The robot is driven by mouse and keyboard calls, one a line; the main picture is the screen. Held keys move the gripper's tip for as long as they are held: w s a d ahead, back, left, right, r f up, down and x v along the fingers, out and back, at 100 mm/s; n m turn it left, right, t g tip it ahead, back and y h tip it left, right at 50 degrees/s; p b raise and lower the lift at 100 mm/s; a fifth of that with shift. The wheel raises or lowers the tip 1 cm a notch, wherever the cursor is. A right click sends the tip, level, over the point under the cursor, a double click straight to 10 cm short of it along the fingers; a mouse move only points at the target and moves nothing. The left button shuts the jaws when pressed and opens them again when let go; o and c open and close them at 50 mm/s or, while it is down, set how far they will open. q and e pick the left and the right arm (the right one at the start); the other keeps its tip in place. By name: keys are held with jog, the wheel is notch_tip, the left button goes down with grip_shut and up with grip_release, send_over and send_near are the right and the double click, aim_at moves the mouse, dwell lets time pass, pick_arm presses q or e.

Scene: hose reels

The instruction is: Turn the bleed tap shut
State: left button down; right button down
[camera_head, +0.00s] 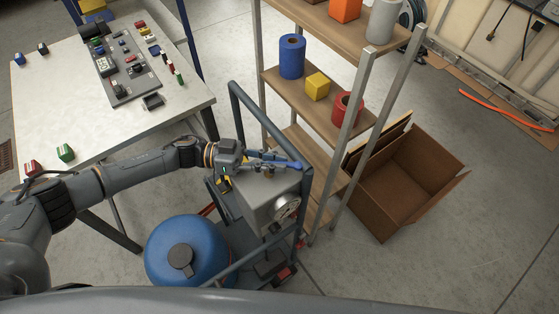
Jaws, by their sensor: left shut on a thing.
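The bleed tap has a blue lever (294,165) and sits on top of a grey box (262,193) on a cart. A small brass-coloured fitting (269,176) shows beside the lever. A round gauge (287,207) is on the box's front. My left gripper (270,160) reaches in from the left above the box and is shut on the blue lever. The lever's end sticks out to the right of the fingers. The fingers hide part of the lever and its pivot. My right gripper is not in view.
A blue tank (187,250) stands on the cart, whose dark rail (252,103) rises behind the box. A metal-framed shelf (333,120) is close on the right, with an open cardboard box (405,190) beyond it. A white table (60,107) stands at left.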

pick_arm(q)
jog(key=shift+s+f, duration=0.1)
jog(key=shift+s, duration=0.05)
jog(key=c, duration=1.3)
grip_release()
jog(key=shift+c, duration=0.2)
